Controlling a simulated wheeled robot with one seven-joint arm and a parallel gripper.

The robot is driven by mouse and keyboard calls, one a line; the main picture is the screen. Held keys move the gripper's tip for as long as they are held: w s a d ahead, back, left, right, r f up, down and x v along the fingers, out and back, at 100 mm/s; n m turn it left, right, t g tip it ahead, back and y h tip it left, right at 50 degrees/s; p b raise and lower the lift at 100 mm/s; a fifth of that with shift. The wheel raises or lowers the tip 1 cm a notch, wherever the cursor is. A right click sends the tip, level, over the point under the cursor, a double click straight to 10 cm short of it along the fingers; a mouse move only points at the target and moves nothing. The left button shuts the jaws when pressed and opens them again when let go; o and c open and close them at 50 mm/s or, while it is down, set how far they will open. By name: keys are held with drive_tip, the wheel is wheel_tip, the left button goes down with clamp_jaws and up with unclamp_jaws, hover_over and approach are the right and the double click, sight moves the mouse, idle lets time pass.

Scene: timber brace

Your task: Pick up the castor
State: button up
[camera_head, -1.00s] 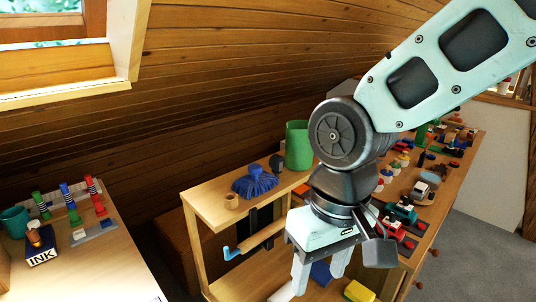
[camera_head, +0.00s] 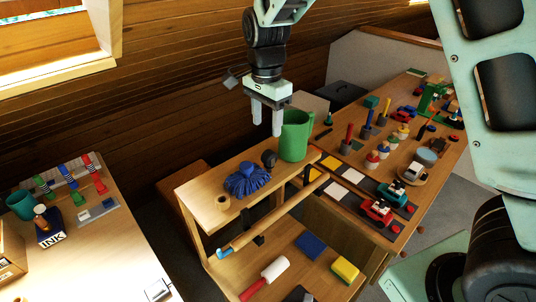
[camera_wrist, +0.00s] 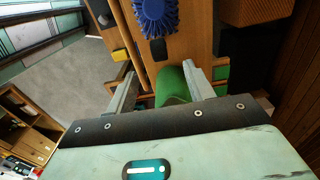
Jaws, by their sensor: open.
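The castor (camera_head: 269,158), a small dark wheel, stands on the upper wooden shelf between a blue scrubbing brush head (camera_head: 247,180) and a green mug (camera_head: 294,136). In the wrist view the castor (camera_wrist: 158,48) shows as a dark shape beside the blue brush, beyond my fingertips. My gripper (camera_head: 266,124) is open and empty, with its fingers pointing down above the shelf near the castor and the green mug. In the wrist view the green mug (camera_wrist: 172,86) shows between the fingers.
A wooden ring (camera_head: 223,202) sits at the shelf's near end. A wooden rod (camera_head: 272,222) runs along the shelf front. Below lie a white roller (camera_head: 274,268) and a yellow sponge (camera_head: 345,269). Toys crowd the bench at right; the INK box (camera_head: 49,228) is at left.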

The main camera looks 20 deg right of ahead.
sight(269, 152)
wheel_tip(269, 152, down, 6)
drive_tip(key=shift+r+p, duration=0.2)
drive_tip(key=shift+p, duration=0.45)
drive_tip(key=f+p, duration=0.1)
drive_tip(key=f, duration=0.1)
drive_tip(key=f+p, duration=0.1)
drive_tip(key=f, duration=0.1)
drive_tip(key=shift+d, duration=0.4)
drive_tip(key=shift+f, duration=0.6)
drive_tip(key=c, duration=1.1)
